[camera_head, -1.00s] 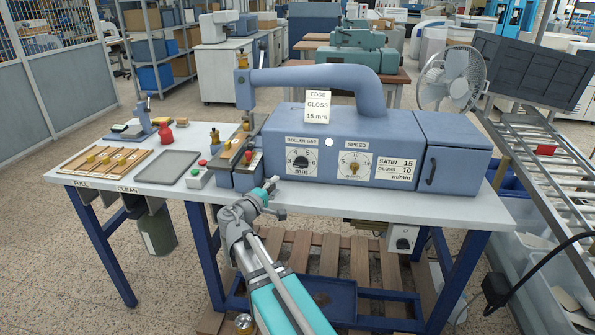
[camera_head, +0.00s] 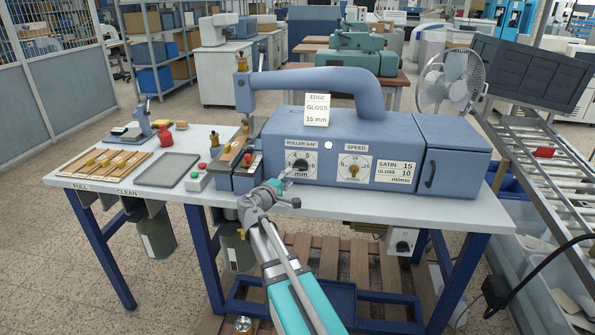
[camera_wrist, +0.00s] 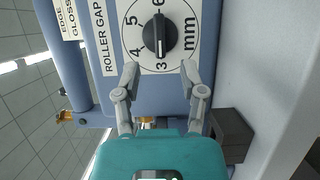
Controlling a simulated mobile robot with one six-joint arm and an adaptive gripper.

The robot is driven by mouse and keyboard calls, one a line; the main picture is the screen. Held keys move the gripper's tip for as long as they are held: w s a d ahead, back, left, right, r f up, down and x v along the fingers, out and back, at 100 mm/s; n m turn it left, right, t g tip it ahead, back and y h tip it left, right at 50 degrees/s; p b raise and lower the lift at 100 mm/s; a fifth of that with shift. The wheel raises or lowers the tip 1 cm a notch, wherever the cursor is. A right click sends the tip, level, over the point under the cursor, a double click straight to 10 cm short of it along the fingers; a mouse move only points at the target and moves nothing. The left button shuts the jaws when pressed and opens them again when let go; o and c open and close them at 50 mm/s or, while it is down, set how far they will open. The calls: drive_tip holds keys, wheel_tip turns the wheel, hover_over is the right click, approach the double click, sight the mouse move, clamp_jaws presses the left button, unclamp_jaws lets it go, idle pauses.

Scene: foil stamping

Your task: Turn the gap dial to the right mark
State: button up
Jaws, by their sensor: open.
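The gap dial (camera_wrist: 160,36) is a black knob on a white plate marked 3, 4, 5, 6 and mm, labelled ROLLER GAP. In the wrist view the plate is turned sideways, and the knob's white line seems to point at the 3. In the head view the dial (camera_head: 299,164) is on the blue machine's front, partly covered by my gripper (camera_head: 283,178). In the wrist view my gripper (camera_wrist: 160,74) is open and empty, its two fingertips apart near the plate's lower edge, short of the knob.
A speed dial (camera_head: 354,168) is right of the gap dial. A card (camera_head: 317,111) above reads EDGE GLOSS 15 mm. A small box with red and green buttons (camera_head: 198,177) stands left of the machine on the white table (camera_head: 400,208).

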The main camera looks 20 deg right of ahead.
sight(299, 169)
drive_tip(key=shift+x, duration=3.1)
drive_tip(key=shift+c, duration=0.3)
clamp_jaws()
